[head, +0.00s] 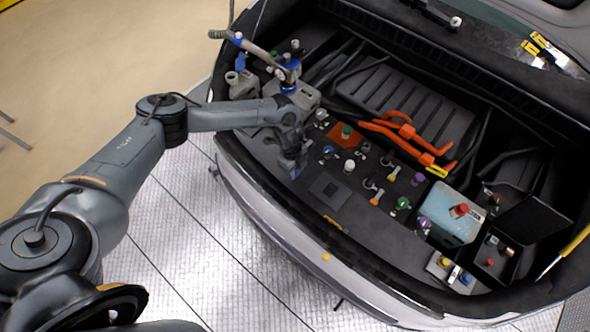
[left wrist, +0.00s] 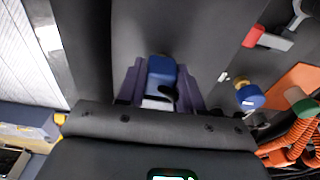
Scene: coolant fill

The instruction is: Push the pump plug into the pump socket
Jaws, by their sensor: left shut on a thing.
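My left gripper (head: 292,160) is over the front ledge of the car's open bay, left of the orange plate. In the left wrist view its two purple-grey fingers (left wrist: 160,88) are shut on a blue block with a pale lower part, which I take to be the pump plug (left wrist: 161,70). A dark curved piece shows at the plug's lower right. In the head view the plug is not clear at the fingers. I cannot make out the pump socket for certain in either view. My right gripper is not in view.
An orange plate (head: 338,138) and several small coloured caps and fittings sit right of the gripper. Orange hoses (head: 405,137) lie behind them. A pale blue tank (head: 448,213) stands at the right.

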